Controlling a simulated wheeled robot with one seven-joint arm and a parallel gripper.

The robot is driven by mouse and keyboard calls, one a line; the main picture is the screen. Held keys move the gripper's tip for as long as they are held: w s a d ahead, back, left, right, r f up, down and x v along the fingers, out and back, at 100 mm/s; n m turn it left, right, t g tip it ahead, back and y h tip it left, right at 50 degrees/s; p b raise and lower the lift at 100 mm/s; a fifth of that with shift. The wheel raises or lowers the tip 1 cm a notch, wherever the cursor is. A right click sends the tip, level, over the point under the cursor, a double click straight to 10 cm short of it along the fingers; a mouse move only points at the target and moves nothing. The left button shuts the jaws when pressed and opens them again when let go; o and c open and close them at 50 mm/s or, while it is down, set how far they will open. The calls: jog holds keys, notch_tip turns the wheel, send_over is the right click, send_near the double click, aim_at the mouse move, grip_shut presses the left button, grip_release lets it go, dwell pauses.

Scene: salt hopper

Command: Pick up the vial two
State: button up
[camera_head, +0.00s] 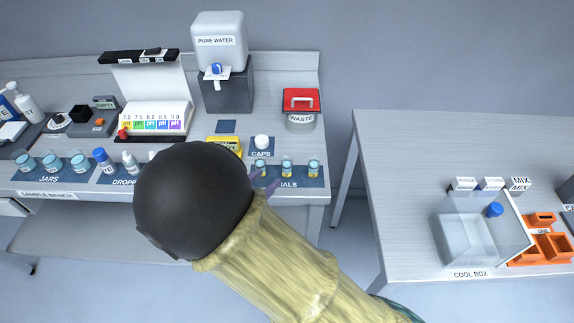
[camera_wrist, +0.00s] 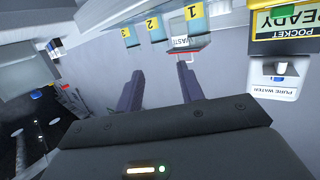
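Vial two (camera_head: 287,168) is the middle of three small yellow-labelled vials on the dark blue vials mat (camera_head: 304,183). Its label "2" shows in the wrist view (camera_wrist: 155,29), between label "3" and label "1", and appears upside down. Vial one (camera_head: 260,165) stands to its left in the head view and vial three (camera_head: 314,168) to its right. My gripper (camera_head: 264,182) is in front of and left of vial two, partly hidden by my dark wrist. In the wrist view the two purple fingers (camera_wrist: 160,82) are apart with nothing between them.
The red-lidded waste bin (camera_head: 301,122) stands behind the vials and a white cap (camera_head: 262,142) sits on the caps mat. The pure water dispenser (camera_head: 219,75) is at the back. Jars and dropper bottles are to the left. The cool box (camera_head: 464,240) is on the right-hand table.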

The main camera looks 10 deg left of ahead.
aim_at(284, 163)
jog(key=shift+x, duration=1.95)
jog(key=shift+p+x, duration=0.45)
jog(key=shift+x, duration=2.1)
jog(key=shift+a+f, duration=0.1)
jog(key=c, duration=0.8)
